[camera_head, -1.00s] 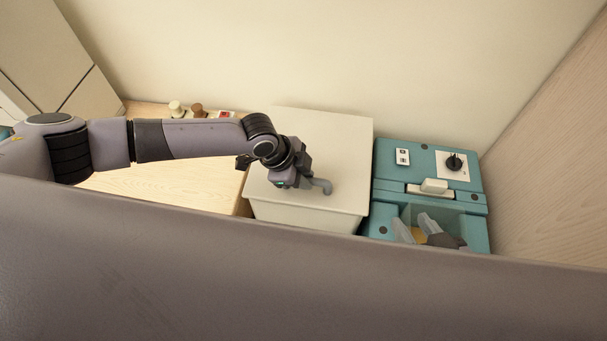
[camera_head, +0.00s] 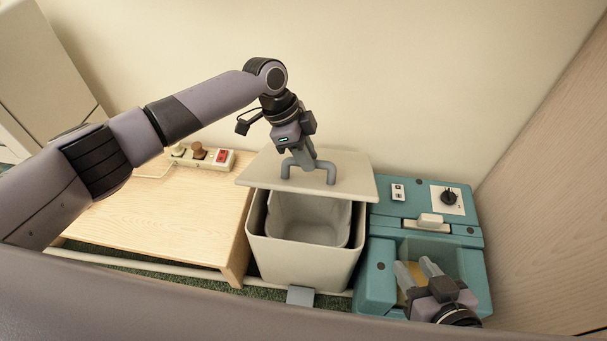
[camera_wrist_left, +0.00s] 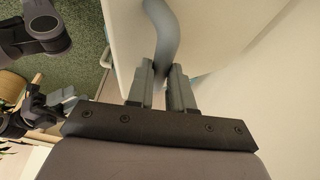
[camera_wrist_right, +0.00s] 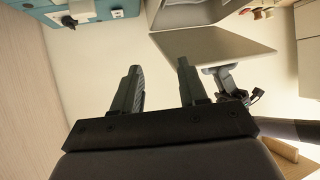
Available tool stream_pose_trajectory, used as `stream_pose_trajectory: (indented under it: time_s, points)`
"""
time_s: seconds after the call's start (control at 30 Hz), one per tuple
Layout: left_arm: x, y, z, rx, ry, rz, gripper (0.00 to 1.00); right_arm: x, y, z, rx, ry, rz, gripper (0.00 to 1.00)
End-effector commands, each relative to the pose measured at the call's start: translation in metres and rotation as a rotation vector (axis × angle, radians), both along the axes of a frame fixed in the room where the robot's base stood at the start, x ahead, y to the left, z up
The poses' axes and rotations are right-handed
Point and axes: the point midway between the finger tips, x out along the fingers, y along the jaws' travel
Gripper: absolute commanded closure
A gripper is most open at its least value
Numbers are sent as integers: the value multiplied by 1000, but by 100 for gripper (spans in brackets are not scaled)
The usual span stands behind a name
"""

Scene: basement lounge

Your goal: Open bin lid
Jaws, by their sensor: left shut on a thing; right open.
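The bin (camera_head: 305,262) is a light grey box with an inner liner, and its front opening shows. Its lid (camera_head: 345,180) is raised off the rim toward the back wall. A grey curved handle (camera_head: 329,172) is on the lid, and it shows in the left wrist view (camera_wrist_left: 163,40). My left gripper (camera_head: 306,168) is shut on the handle. My right gripper (camera_head: 418,272) is open and empty, low over the teal unit to the right of the bin. In the right wrist view the gripper (camera_wrist_right: 160,82) has its fingers apart, with the lid (camera_wrist_right: 215,52) beyond them.
A wooden table (camera_head: 160,215) with a power strip (camera_head: 203,155) stands left of the bin. The teal unit (camera_head: 385,240) with a dial (camera_head: 448,197) stands close on the right. A grey pedal (camera_head: 300,296) is at the bin's front base. Walls close off the back and right.

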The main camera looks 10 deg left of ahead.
Motion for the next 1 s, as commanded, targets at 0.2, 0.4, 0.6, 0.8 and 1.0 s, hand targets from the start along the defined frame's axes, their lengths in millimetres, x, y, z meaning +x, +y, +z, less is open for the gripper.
stream_pose_trajectory:
  time_s: [0.2,0.4,0.6,0.8,1.0]
  points:
    - [18,1,8,1,-17,10,100,0,3,-2,2,-2,6,57]
    - [22,2,11,5,-15,8,100,2,6,1,5,-10,13,57]
    - [22,3,10,7,-11,9,100,6,6,6,7,-25,14,57]
    - [21,3,8,8,-11,10,63,6,7,7,8,-27,14,57]
    - [21,2,11,5,-10,8,54,6,6,7,7,-27,13,57]
